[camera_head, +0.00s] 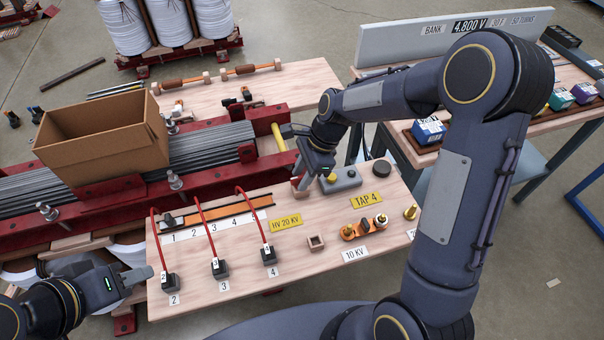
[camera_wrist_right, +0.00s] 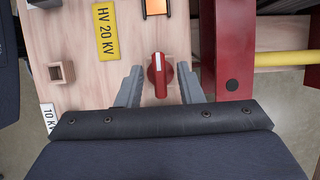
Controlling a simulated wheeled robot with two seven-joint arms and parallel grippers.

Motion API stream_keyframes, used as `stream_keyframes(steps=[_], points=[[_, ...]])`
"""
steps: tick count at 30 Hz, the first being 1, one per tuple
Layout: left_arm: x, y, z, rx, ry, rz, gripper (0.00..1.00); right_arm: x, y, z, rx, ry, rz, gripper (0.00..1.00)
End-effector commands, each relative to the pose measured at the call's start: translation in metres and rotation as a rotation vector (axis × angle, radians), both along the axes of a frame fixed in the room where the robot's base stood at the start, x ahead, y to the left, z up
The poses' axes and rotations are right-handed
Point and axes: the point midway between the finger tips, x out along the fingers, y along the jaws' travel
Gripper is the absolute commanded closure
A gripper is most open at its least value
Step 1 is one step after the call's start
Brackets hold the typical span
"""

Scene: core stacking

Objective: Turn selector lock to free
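The selector lock appears to be the red knob (camera_wrist_right: 159,77) with a white pointer line, set on the wooden board and seen from above in the right wrist view. My right gripper (camera_wrist_right: 160,67) is open, with one finger on each side of the knob and visible gaps to both. In the head view my right gripper (camera_head: 302,179) points down at the board's back edge and mostly hides the knob. My left gripper (camera_head: 140,276) is at the lower left, near the black plug marked 2; its finger opening is unclear.
Red cables run to several black plugs (camera_head: 215,268) at the board's front left. A grey box with a yellow button (camera_head: 341,179) stands right of my right gripper. A red frame post (camera_wrist_right: 231,55) rises close beside its finger. A cardboard box (camera_head: 100,140) sits on the core.

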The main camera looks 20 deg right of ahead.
Motion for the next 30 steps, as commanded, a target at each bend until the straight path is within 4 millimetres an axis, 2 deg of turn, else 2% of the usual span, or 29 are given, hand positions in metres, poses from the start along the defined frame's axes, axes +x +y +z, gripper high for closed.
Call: stream_keyframes(steps=[6,14,23,30], points=[[0.0,0.0,0.0,0.0,0.0,0.0,0.64,0.0,0.0,0.0,0.0,0.0,0.0,0.68],[0.0,0.0,0.0,0.0,0.0,0.0,0.64,0.0,0.0,0.0,0.0,0.0,0.0,1.0],[0.0,0.0,0.002,0.0,0.0,0.0,0.64,0.0,0.0,0.001,0.0,0.0,0.016,1.0],[0.0,0.0,0.012,0.0,0.0,0.0,0.64,0.001,0.0,0.002,0.0,0.002,0.119,1.0]])
